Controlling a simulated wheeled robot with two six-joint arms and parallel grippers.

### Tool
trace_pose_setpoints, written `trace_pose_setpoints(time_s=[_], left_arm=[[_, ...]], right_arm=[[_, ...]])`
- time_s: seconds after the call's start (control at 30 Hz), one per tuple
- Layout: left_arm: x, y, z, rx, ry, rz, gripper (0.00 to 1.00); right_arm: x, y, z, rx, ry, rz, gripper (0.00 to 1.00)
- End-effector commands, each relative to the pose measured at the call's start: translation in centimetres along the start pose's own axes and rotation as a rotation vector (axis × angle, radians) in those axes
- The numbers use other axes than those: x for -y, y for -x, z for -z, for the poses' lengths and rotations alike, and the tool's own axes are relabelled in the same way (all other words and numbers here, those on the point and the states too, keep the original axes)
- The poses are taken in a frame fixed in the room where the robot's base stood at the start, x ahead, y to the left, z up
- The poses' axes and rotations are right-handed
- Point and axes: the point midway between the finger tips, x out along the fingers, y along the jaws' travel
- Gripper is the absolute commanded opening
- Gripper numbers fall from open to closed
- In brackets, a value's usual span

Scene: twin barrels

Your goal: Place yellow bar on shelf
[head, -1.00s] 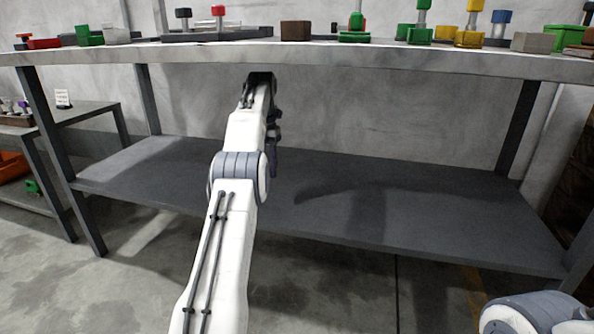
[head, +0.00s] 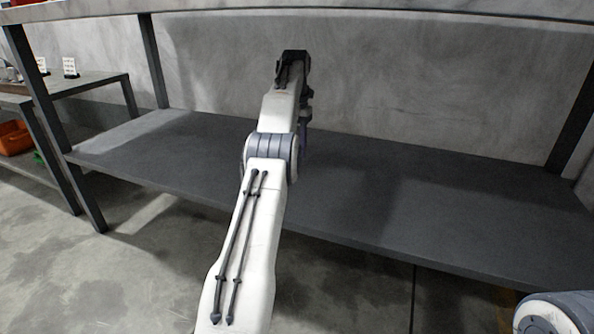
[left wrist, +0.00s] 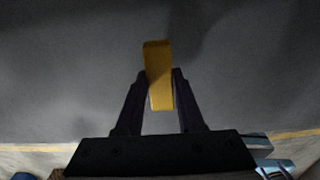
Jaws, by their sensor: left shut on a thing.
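The yellow bar (left wrist: 157,62) is upright in the left wrist view, between the two dark fingers of my left gripper (left wrist: 160,78). The gripper is shut on it, and its far end sticks out past the fingertips. The dark grey lower shelf (head: 400,205) spans the head view, with my left arm reaching over it. The left gripper's fingers and the bar are hidden in the head view. A plain grey surface fills most of the left wrist view; I cannot tell the bar's gap from it. My right gripper is out of view.
The upper tabletop edge (head: 350,12) runs across the top of the head view above the shelf. Table legs stand at left (head: 70,165) and right (head: 573,120). A side table (head: 85,85) and orange bin (head: 14,138) are at left. The visible shelf surface is bare.

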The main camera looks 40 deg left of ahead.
Motion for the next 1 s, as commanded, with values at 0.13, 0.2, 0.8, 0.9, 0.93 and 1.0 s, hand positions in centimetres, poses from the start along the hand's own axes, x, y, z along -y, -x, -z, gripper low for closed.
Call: trace_pose_setpoints(time_s=[0.13,0.2,0.8,0.9,0.93,1.0], left_arm=[[0.1,-0.7,-0.1,0.006,-0.001,-0.002,0.00],[0.2,-1.5,-0.1,0.006,-0.002,-0.002,0.00],[0.3,-4.1,-0.1,-0.001,-0.004,0.000,0.67],[0.3,-4.1,-0.1,0.000,-0.004,0.000,0.67],[0.3,-4.1,-0.1,0.000,-0.004,0.000,0.67],[0.3,-4.1,-0.1,0.000,-0.004,0.000,0.67]], right_arm=[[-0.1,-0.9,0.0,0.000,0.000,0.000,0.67],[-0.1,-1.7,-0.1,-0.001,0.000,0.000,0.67],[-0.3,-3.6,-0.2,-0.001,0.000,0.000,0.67],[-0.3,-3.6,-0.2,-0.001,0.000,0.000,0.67],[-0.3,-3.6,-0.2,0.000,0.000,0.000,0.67],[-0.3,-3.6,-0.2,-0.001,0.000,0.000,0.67]])
